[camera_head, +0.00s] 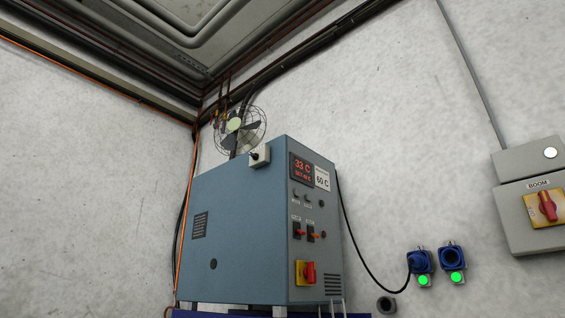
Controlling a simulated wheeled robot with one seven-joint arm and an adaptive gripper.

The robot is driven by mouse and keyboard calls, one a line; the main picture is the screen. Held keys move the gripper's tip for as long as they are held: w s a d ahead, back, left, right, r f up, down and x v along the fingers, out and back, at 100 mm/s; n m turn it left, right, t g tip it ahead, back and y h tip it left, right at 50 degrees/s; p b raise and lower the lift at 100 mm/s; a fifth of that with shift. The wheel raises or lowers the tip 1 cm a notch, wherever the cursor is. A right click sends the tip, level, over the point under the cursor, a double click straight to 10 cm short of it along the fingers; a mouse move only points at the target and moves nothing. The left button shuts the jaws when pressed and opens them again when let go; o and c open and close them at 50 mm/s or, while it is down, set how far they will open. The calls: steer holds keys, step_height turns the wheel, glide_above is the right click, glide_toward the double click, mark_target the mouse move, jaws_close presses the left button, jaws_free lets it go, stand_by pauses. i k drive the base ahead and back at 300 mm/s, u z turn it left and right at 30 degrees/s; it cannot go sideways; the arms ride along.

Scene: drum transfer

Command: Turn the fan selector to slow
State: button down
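A small caged fan (238,130) stands on top of a blue-grey cabinet (232,205) near the room corner. My gripper is not in view.
The cabinet front has a red display (301,170), small knobs, switches and a red rotary switch (309,273). Blue sockets (452,258) with green lights, a black cable (362,262) and a grey box labelled BOOM (515,241) are on the right wall.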

mark_target(255, 157)
steer(key=z, duration=0.15)
steer(key=k, duration=0.65)
steer(key=u, duration=1.85)
steer(key=i, duration=2.45)
steer(key=z, duration=2.6)
